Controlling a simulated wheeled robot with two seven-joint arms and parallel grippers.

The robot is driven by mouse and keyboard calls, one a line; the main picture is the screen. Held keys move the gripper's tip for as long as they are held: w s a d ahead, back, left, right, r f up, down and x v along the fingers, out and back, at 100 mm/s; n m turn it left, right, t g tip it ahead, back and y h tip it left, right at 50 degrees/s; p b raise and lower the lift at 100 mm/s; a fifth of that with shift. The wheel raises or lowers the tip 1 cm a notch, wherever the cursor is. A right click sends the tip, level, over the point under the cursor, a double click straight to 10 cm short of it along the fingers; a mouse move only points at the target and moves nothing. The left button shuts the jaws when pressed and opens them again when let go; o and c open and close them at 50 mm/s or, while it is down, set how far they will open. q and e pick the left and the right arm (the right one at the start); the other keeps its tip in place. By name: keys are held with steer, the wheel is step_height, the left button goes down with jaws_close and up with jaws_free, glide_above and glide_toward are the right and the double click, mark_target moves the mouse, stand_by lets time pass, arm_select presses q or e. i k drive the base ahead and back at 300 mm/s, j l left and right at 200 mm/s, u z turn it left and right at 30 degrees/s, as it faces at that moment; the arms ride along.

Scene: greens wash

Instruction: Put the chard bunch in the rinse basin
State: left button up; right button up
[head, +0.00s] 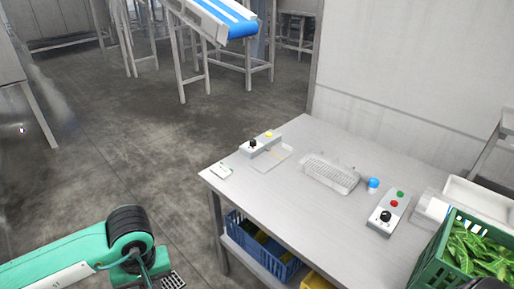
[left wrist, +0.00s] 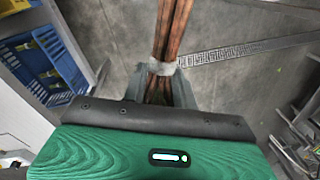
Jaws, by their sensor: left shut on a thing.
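The chard bunch (left wrist: 168,35) shows in the left wrist view as reddish-brown stalks with a pale band around them. Its leaves are out of view. My left gripper (left wrist: 163,88) is shut on the stalks beside the band and holds them over the grey floor. In the head view only my green left arm shows at the lower left; its gripper is outside the picture. My right gripper is in neither view. I cannot pick out the rinse basin for sure in these views.
A steel table (head: 290,200) carries a wire basket (head: 330,172), control boxes (head: 390,212) and a green crate (head: 455,250) of green produce. A blue crate (head: 262,252) sits on its lower shelf. A conveyor (head: 225,20) stands behind. The floor left of the table is open.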

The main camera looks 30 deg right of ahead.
mark_target(329, 175)
steer(key=i+z, duration=0.15)
steer(key=z, duration=0.25)
steer(key=i+z, duration=0.2)
steer(key=z, duration=0.2)
steer(key=i+z, duration=0.15)
steer(key=z, duration=0.25)
steer(key=i+j+z, duration=0.1)
steer(key=z, duration=0.25)
steer(key=i+z, duration=0.3)
steer(key=z, duration=0.15)
steer(key=i+j+z, duration=0.1)
steer(key=i+z, duration=0.15)
steer(key=z, duration=0.2)
